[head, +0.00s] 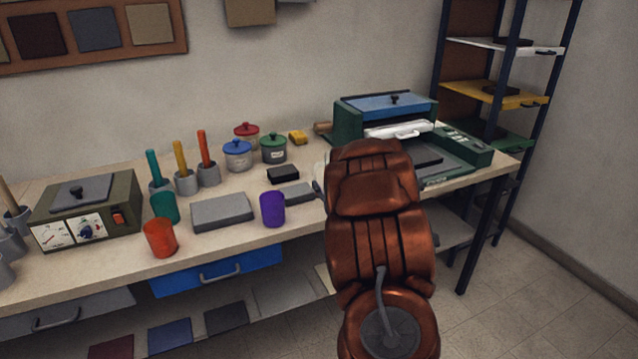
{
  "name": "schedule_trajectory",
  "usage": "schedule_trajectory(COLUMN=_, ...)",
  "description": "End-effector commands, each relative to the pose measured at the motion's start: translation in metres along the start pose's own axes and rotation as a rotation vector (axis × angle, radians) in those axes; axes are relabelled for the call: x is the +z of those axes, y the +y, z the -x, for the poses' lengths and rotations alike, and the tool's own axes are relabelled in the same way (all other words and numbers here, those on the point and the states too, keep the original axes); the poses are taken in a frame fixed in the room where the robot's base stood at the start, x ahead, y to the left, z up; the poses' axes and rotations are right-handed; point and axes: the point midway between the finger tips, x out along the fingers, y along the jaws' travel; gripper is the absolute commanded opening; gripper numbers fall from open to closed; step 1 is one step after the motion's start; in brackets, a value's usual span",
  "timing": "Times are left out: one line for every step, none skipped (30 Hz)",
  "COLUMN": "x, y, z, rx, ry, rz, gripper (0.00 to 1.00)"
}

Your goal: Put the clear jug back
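A small pale, see-through shape (320,170) shows at the left edge of my arm, over the back of the workbench. It may be the clear jug, but my arm hides most of it. My copper-coloured arm reaches forward over the right half of the bench and covers my gripper almost wholly. Only a small grey part, perhaps of my gripper (318,188), sticks out left of the arm, just below the pale shape. I cannot tell whether the gripper is open or holds anything.
The workbench (105,277) holds a purple cup (273,209), a grey slab (222,212), a red-orange cup (160,238), a teal cup (164,207), lidded pots (238,155) and a green machine (349,122). A shelf rack (495,92) stands right. A blue drawer (216,270) is below.

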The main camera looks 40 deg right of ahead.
Motion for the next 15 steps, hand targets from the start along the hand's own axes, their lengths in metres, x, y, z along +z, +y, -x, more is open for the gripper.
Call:
schedule_trajectory(x=0.001, y=0.001, z=0.007, rx=0.002, ry=-0.001, rz=0.0, gripper=0.33)
schedule_trajectory(x=0.002, y=0.0, z=0.011, rx=0.001, ry=-0.001, rz=-0.001, gripper=0.33)
schedule_trajectory(x=0.002, y=0.0, z=0.017, rx=0.001, ry=-0.002, rz=-0.002, gripper=0.33)
schedule_trajectory(x=0.002, y=0.0, z=0.02, rx=0.001, ry=-0.002, rz=-0.002, gripper=0.33)
schedule_trajectory(x=0.002, y=0.0, z=0.024, rx=0.001, ry=-0.001, rz=-0.002, gripper=0.33)
schedule_trajectory(x=0.003, y=0.001, z=0.025, rx=0.004, ry=0.0, rz=-0.003, gripper=0.33)
schedule_trajectory(x=0.004, y=0.002, z=0.026, rx=0.005, ry=-0.001, rz=-0.003, gripper=0.33)
schedule_trajectory(x=0.004, y=0.002, z=0.028, rx=0.006, ry=-0.001, rz=-0.004, gripper=0.33)
schedule_trajectory(x=0.004, y=0.003, z=0.03, rx=0.008, ry=-0.002, rz=-0.005, gripper=0.33)
schedule_trajectory(x=0.004, y=0.003, z=0.031, rx=0.008, ry=-0.002, rz=-0.004, gripper=0.33)
schedule_trajectory(x=0.004, y=0.003, z=0.033, rx=0.008, ry=-0.003, rz=-0.004, gripper=0.33)
schedule_trajectory(x=0.004, y=0.003, z=0.035, rx=0.009, ry=-0.003, rz=-0.004, gripper=0.33)
schedule_trajectory(x=0.004, y=0.003, z=0.037, rx=0.008, ry=-0.002, rz=-0.004, gripper=0.33)
schedule_trajectory(x=0.004, y=0.003, z=0.039, rx=0.009, ry=-0.002, rz=-0.004, gripper=0.33)
schedule_trajectory(x=0.004, y=0.003, z=0.041, rx=0.007, ry=-0.002, rz=-0.004, gripper=0.33)
